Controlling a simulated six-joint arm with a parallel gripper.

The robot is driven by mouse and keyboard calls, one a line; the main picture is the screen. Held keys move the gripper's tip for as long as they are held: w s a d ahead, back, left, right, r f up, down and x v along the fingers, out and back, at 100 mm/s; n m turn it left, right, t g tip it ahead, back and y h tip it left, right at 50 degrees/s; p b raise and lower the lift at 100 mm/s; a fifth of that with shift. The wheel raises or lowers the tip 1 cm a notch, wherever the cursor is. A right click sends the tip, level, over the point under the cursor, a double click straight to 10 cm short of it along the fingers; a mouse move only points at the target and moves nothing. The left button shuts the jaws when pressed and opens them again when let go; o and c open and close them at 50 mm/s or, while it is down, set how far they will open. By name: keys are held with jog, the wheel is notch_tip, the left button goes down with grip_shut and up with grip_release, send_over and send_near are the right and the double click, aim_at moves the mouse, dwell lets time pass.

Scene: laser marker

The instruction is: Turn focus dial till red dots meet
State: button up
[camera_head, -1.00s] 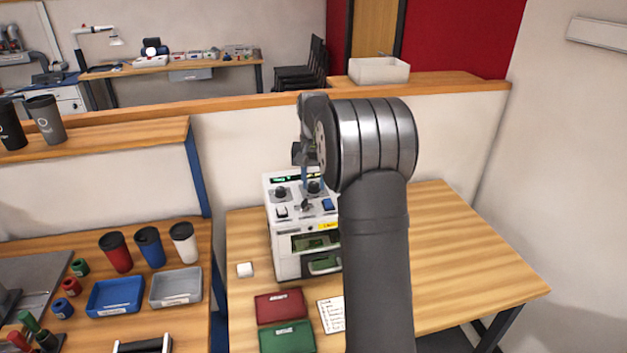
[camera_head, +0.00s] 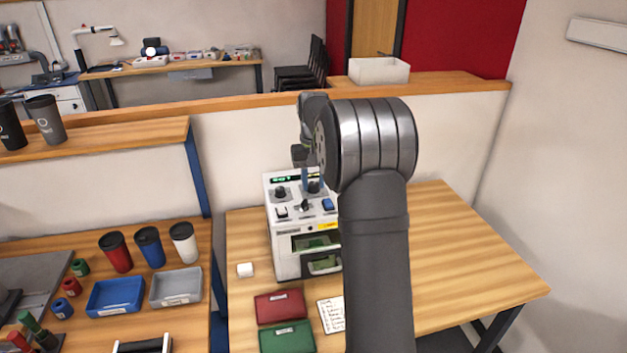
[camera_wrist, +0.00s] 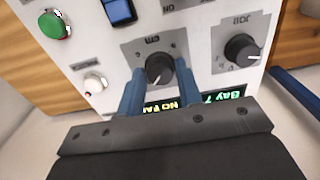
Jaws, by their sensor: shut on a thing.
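The white laser marker (camera_head: 285,235) stands on the wooden table. Its top panel carries two black dials. My gripper (camera_head: 312,178) reaches down to the right-hand dial in the head view. In the wrist view my gripper's blue fingers (camera_wrist: 158,78) are shut on that dial (camera_wrist: 158,66), one on each side. Its white pointer mark faces down and slightly left there. The other dial (camera_wrist: 242,48) is free, to the right in the wrist view. The marker's window (camera_head: 317,241) shows some green; no red dots can be made out.
In the wrist view a blue button (camera_wrist: 118,11), a green button (camera_wrist: 55,24) and a white knob (camera_wrist: 95,83) are near the fingers. A lit text display (camera_wrist: 190,102) is partly hidden. Red (camera_head: 280,305) and green (camera_head: 287,337) trays lie in front of the marker.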

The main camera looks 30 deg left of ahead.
aim_at(314, 184)
jog(key=o, duration=1)
jog(key=shift+r, duration=0.15)
notch_tip(314, 184, up, 17)
jog(key=shift+r, duration=0.1)
notch_tip(314, 184, down, 18)
jog(key=shift+r, duration=0.25)
dwell(0.4)
